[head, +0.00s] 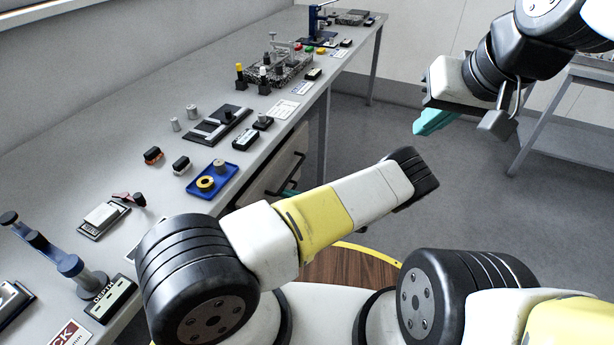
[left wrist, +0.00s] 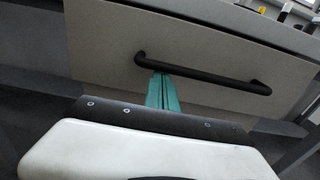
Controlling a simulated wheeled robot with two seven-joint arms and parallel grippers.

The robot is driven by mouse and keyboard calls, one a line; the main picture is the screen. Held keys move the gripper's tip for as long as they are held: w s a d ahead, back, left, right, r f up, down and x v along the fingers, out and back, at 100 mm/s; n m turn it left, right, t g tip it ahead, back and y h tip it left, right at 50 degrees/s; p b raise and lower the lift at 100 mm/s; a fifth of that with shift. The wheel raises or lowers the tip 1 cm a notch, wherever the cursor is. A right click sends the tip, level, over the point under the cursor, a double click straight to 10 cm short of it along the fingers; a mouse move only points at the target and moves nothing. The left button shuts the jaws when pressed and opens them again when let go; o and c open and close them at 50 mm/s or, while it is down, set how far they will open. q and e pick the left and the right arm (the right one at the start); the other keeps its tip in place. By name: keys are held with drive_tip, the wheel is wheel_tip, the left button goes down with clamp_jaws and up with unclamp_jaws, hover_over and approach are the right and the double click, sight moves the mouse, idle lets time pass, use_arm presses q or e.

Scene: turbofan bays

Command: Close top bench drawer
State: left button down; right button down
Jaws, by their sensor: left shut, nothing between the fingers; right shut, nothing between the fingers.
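The bench drawer (left wrist: 105,50) has a pale front with a black bar handle (left wrist: 210,76), seen close up in the left wrist view. In the head view its front (head: 293,148) shows under the bench edge, partly hidden by my left arm. I cannot tell how far it stands out. My left gripper (left wrist: 162,92) is shut and empty, its teal fingertips at the left part of the handle, seemingly against or just under it. In the head view only a bit of the left gripper (head: 290,189) shows. My right gripper (head: 433,122) is shut and empty, held over the floor away from the bench.
The grey bench top (head: 95,130) carries a blue tray (head: 226,180), black fixtures and small parts. A bench leg (head: 323,140) stands beyond the drawer. Another table (head: 545,120) is at the right. The floor between (head: 400,210) is clear.

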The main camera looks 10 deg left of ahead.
sight(271, 189)
use_arm(q)
drive_tip(key=shift+x, duration=1.45)
drive_tip(key=shift+x, duration=2.35)
